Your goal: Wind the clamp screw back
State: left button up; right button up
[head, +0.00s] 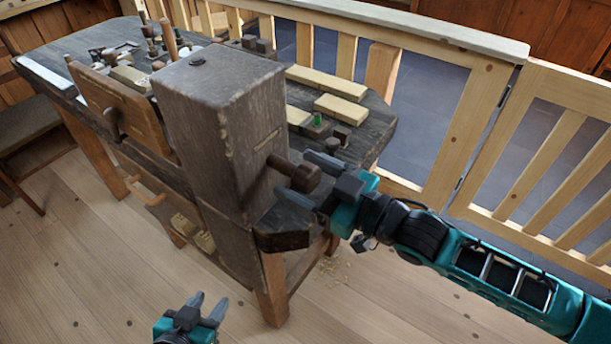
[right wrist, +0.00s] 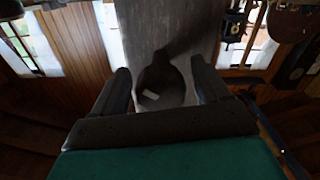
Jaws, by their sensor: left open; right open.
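The clamp screw (head: 296,173) is a dark brown wooden knob on a shaft that sticks out of the right face of a tall grey wooden block on the workbench. My right gripper (head: 308,179) is open with its fingers on either side of the knob. In the right wrist view the dark round knob (right wrist: 160,86) lies between the two spread fingers of the right gripper (right wrist: 163,88); I cannot tell whether they touch it. My left gripper (head: 208,304) is open and empty, low over the floor at the bottom of the head view.
The workbench (head: 382,124) carries the tall block (head: 222,85), pale wood blanks (head: 341,109) and several small turned pieces. An upright wooden board (head: 118,105) stands at its left. A wooden railing (head: 480,130) runs behind it.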

jog(key=shift+c, duration=0.3)
jog(key=c, duration=0.9)
jog(key=shift+r+n+p, duration=0.1)
jog(key=shift+n+p, duration=0.4)
jog(key=shift+n, duration=1.1)
jog(key=o, duration=1)
jog(key=shift+c, duration=0.2)
